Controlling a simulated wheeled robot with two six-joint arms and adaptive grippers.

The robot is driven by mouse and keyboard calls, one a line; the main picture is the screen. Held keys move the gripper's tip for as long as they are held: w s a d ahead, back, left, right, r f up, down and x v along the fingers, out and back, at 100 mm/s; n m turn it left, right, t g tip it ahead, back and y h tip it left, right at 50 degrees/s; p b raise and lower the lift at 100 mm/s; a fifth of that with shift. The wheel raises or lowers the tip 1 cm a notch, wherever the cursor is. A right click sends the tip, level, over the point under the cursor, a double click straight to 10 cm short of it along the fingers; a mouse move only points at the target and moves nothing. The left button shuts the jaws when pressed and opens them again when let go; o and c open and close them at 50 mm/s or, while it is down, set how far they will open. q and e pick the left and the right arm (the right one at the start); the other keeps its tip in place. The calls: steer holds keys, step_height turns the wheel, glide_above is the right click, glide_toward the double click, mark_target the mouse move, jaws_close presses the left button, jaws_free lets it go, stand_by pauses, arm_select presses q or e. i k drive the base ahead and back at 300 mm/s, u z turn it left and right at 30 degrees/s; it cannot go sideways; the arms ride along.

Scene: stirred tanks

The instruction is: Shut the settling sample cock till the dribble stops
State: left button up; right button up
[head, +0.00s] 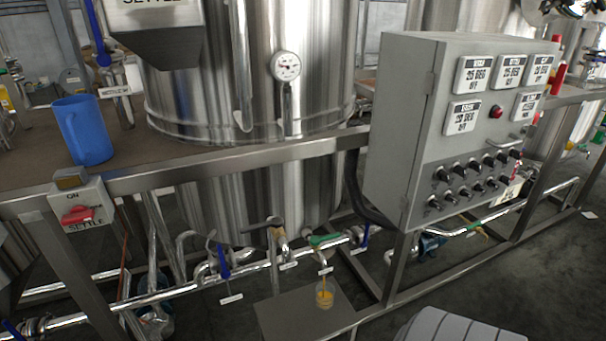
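The steel tank (255,75) stands in the middle, behind the frame rail, with a hopper marked "SETTLE" (153,14) at its upper left. Low on the pipework in front of it is a small sample cock with a green handle (325,240), lying roughly along the pipe. Its spout points down over a small clear cup (325,293) holding orange liquid. A thin orange dribble seems to run from the spout into the cup. The cup stands on a grey metal shelf (290,318). Neither of my grippers is in view.
Blue-handled valves (224,262) and a tan-handled valve (279,233) sit along the same pipe. A grey control box (400,120) stands out at right. A red "SETTLE" switch (78,215) and blue jug (82,130) are at left. The rail (230,160) crosses above the cock.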

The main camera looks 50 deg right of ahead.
mark_target(329, 237)
steer(key=z, duration=0.65)
steer(key=i, duration=0.85)
steer(key=z, duration=0.9)
